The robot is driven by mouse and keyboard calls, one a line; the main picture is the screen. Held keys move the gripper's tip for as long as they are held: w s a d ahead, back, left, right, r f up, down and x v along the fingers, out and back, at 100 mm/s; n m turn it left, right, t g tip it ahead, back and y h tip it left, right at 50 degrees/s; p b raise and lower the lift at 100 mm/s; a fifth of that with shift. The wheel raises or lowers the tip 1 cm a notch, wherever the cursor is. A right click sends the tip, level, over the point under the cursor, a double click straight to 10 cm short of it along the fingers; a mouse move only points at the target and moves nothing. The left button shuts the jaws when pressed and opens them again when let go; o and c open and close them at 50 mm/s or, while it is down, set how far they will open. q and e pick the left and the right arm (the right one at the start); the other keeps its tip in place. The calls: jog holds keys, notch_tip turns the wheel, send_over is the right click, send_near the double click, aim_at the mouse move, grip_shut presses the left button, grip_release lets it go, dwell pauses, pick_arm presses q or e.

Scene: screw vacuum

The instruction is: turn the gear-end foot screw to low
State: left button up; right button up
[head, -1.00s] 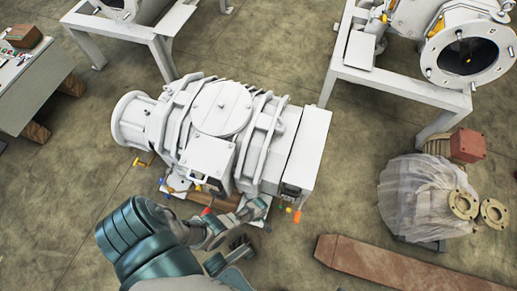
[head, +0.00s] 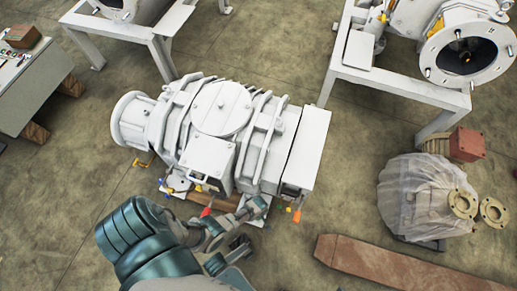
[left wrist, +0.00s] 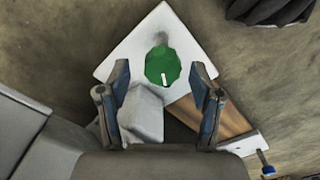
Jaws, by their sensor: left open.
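A green faceted knob (left wrist: 163,68) with a white mark on its face stands over a white triangular foot plate (left wrist: 145,45) in the left wrist view. My left gripper (left wrist: 161,90) is open, with one finger on each side of the view and the knob between and slightly beyond the fingertips. No contact with the knob shows. In the head view the white vacuum pump (head: 220,140) lies in the middle, and my left gripper (head: 254,208) is low at its near right corner. I cannot clearly make out the green knob there. My right gripper is not in view.
An orange-handled part (head: 297,215) is just right of my left gripper, and a red one (head: 207,211) is left of it. A blue-topped screw (left wrist: 268,169) shows at lower right in the wrist view. A rusty beam (head: 400,268) lies on the floor at right.

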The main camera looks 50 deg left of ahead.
pick_arm(q)
notch_tip(320, 180, up, 11)
jog(key=shift+r, duration=0.2)
dwell(0.3)
jog(key=shift+a, duration=0.1)
dwell(0.3)
